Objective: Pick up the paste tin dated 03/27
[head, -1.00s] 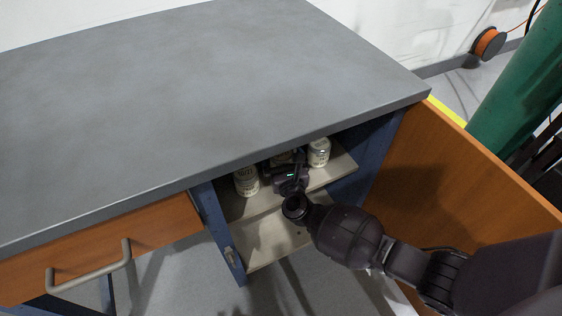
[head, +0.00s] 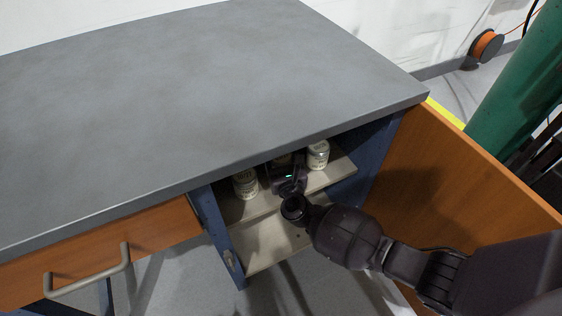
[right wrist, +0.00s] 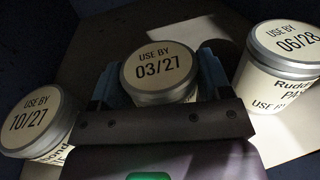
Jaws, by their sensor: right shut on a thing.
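The paste tin dated 03/27 (right wrist: 160,68) has a cream lid with a grey rim. In the right wrist view it sits between the fingers of my right gripper (right wrist: 160,85), which is shut on it. In the head view my right gripper (head: 287,172) reaches into the open cabinet, and the held tin is mostly hidden behind it. A tin dated 10/27 (right wrist: 36,122) stands to the left and a tin dated 06/28 (right wrist: 285,50) to the right. Both also show in the head view, left (head: 246,184) and right (head: 317,154). My left gripper is out of view.
The tins are on the upper cabinet shelf (head: 340,167), under the grey worktop (head: 210,90). The orange door (head: 450,190) stands open at the right. A blue side panel (head: 217,232) borders the opening on the left. The lower shelf (head: 262,243) looks empty.

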